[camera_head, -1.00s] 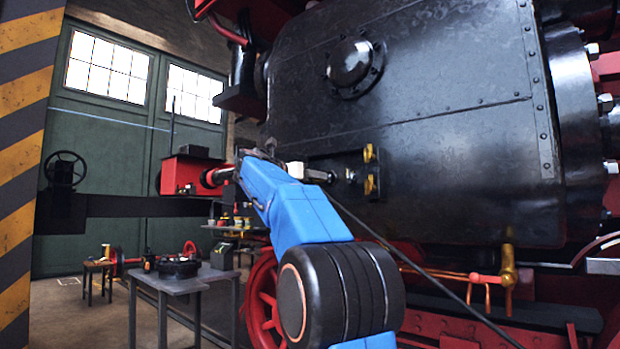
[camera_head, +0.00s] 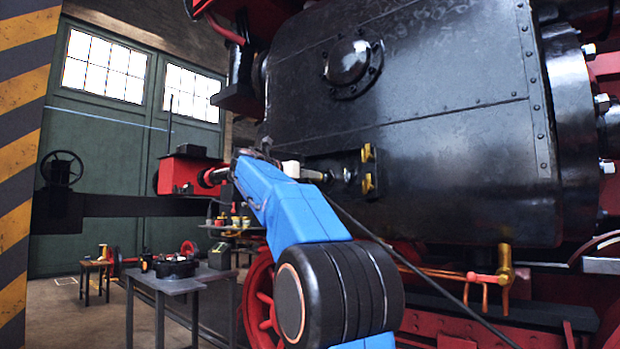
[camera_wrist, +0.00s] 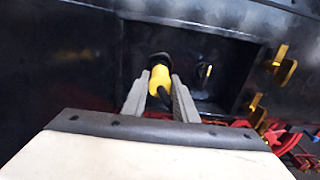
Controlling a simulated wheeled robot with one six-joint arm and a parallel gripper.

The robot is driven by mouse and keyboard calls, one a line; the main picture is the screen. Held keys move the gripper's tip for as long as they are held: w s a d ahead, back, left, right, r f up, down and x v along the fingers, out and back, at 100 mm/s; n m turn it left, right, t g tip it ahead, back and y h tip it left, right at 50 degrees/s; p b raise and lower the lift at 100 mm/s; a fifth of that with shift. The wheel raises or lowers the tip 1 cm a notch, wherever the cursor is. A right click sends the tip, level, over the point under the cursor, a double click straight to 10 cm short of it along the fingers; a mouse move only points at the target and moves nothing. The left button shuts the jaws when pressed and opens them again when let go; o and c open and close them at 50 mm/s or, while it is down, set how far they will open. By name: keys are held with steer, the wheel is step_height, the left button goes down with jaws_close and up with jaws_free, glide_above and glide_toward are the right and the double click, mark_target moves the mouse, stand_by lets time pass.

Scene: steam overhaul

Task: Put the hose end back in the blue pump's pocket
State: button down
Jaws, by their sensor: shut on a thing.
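The hose end, with a yellow collar (camera_wrist: 159,80) and dark ends, sits between the two grey fingers of my gripper (camera_wrist: 158,86) in the wrist view. My gripper is shut on it. The tip points toward a dark square recess (camera_wrist: 188,55) in the black casing; I cannot tell whether it touches there. In the head view, my gripper (camera_head: 328,176) is at the dark plate on the casing, and the hose end is too small to make out. A black hose (camera_head: 420,268) slants down to the right. I cannot identify the blue pump in either view.
The large black casing (camera_head: 440,150) fills the right side. Two brass catches, one above the other (camera_head: 369,182), are just right of my gripper. A grey table (camera_head: 168,284) stands lower left. A striped post (camera_head: 22,150) is at the far left.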

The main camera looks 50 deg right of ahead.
steer(key=a, duration=0.4)
steer(key=shift+s, duration=0.15)
steer(key=shift+a, duration=0.1)
stand_by(0.4)
